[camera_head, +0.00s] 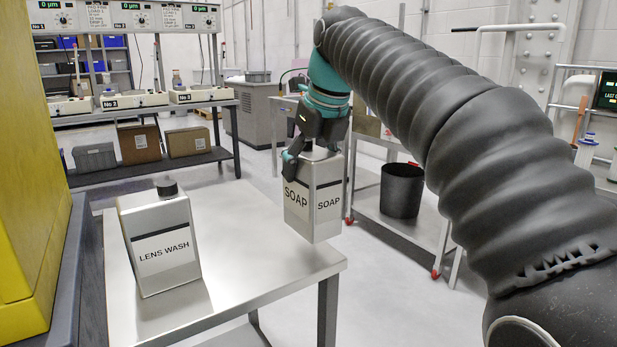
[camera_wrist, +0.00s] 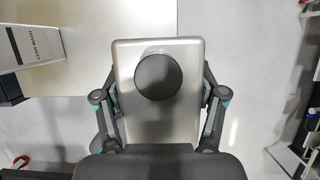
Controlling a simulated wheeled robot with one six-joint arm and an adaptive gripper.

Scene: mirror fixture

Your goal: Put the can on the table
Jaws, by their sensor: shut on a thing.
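A silver rectangular can labelled SOAP (camera_head: 313,205), with a dark round cap, is upright in my gripper (camera_head: 306,148) near the far right edge of the metal table (camera_head: 235,235). In the wrist view the same can (camera_wrist: 160,118) sits between my two fingers (camera_wrist: 160,95), its cap facing the camera. There it overlaps the table's edge (camera_wrist: 120,22) only partly, with floor under the rest. My gripper is shut on its sides. How high its base is cannot be told exactly. A similar can labelled LENS WASH (camera_head: 161,245) stands on the table at left; it also shows in the wrist view (camera_wrist: 30,45).
The table's middle and right top are bare. A black bin (camera_head: 402,190) stands on a low metal cart beyond the table. A yellow block (camera_head: 35,150) borders the left. A bench with several instruments (camera_head: 150,108) is at the back left.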

